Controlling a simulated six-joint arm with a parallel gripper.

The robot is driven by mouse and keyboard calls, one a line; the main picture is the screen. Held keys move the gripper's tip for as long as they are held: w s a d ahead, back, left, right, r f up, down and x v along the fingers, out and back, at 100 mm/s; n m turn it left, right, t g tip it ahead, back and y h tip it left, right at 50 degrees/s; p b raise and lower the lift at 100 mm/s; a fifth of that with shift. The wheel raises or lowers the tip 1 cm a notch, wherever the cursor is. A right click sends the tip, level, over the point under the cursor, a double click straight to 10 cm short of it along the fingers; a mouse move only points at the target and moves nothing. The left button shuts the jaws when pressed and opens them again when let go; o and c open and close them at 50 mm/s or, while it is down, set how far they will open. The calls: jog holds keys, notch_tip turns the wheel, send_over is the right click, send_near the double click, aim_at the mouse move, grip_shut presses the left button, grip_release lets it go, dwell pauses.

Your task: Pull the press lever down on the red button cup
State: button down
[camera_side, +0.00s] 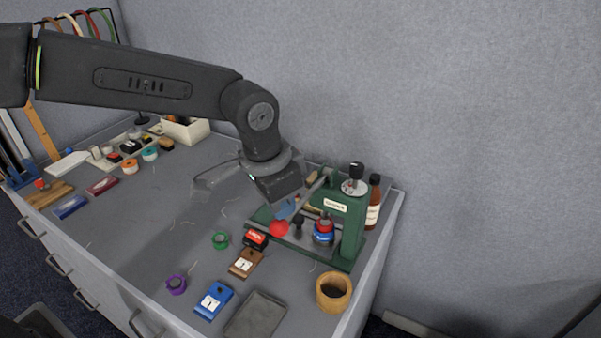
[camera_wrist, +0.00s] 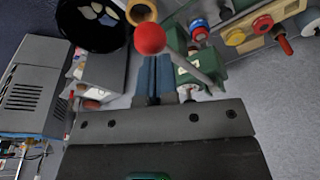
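A green press (camera_side: 349,225) stands at the right end of the table. Its lever is a grey rod (camera_wrist: 203,74) ending in a red ball knob (camera_side: 278,228), which also shows in the wrist view (camera_wrist: 150,38). A red and blue button cup (camera_side: 323,232) stands on the press's base plate; what looks like the same cup is in the wrist view (camera_wrist: 198,28). My gripper (camera_side: 283,212) points down just above the knob. In the wrist view its blue fingers (camera_wrist: 155,60) are together, with the knob at their tips. Whether they touch it I cannot tell.
A brown bottle (camera_side: 374,203) stands behind the press. A wooden cup (camera_side: 333,292) and a dark tray (camera_side: 255,316) are in front. Small boxes, a brown one (camera_side: 245,263) and a blue one (camera_side: 214,301), lie at the near side. The left-middle tabletop is mostly clear.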

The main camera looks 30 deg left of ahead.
notch_tip(320, 180, up, 10)
jog(key=w, duration=0.1)
dwell(0.9)
jog(key=shift+f, duration=0.1)
jog(key=s+a+r+n+t, duration=0.1)
jog(key=s+a+n, duration=0.1)
jog(key=s+a, duration=0.35)
jog(key=s+a+r+n+t, duration=0.1)
jog(key=s+a, duration=0.2)
jog(key=a, duration=0.5)
jog(key=s+a+f+n, duration=0.1)
jog(key=s+a+f, duration=0.2)
jog(key=s, duration=0.2)
jog(key=s+a+f+n+t+y, duration=0.1)
jog(key=s+a+f+n, duration=0.1)
jog(key=s+a+f, duration=0.2)
jog(key=shift+s+a+t, duration=0.3)
jog(key=shift+s, duration=0.9)
